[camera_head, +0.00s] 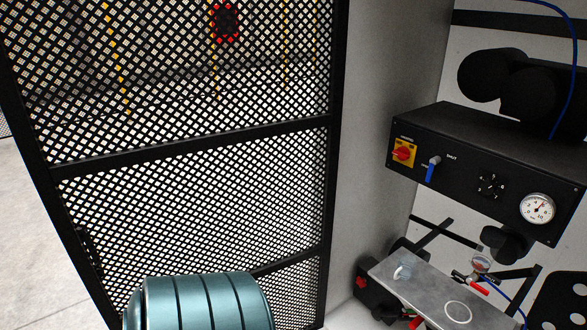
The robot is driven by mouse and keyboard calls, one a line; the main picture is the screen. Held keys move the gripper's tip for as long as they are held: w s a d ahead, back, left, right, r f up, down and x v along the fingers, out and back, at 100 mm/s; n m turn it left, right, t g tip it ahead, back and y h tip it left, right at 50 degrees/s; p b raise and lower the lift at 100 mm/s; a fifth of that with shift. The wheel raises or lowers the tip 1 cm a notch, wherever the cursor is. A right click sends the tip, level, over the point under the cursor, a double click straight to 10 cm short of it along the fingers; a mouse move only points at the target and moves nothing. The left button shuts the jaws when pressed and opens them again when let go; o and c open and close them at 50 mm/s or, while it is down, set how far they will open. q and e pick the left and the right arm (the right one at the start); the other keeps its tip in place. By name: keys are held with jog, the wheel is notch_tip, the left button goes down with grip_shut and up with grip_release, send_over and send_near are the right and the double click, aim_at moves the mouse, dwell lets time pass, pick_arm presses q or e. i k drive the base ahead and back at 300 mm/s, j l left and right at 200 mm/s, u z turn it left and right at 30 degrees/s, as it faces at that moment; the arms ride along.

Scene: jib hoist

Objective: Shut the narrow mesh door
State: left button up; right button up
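The mesh door (190,146) has a black frame with a cross bar and black diamond mesh, and it fills the left half of the head view. Its right edge runs beside a grey upright panel (385,110). A small dark fitting (90,248), perhaps a handle, is on its left edge low down. A teal rounded shape at the bottom edge hides part of the door's lower end. I cannot tell from this view how far the door stands from its frame. Neither of my grippers is in view.
Right of the panel, a black control box (480,170) carries a red knob on yellow, a blue lever and a gauge. Below it is a grey metal shelf (425,290) with a pale ring. Through the mesh show yellow lines and a red item. Bare floor (35,240) lies at left.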

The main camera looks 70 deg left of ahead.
aim_at(46, 176)
jog(key=k+j, duration=0.6)
jog(key=k, duration=0.25)
jog(key=k+j+z, duration=0.35)
jog(key=k+j, duration=1.2)
jog(key=j, duration=0.3)
jog(key=k+j, duration=0.1)
jog(key=j, duration=0.3)
jog(key=j+z, duration=0.1)
jog(key=j, duration=0.3)
jog(key=k+j, duration=0.15)
jog(key=j, duration=0.25)
jog(key=k+j+z, duration=0.1)
jog(key=j, duration=1.05)
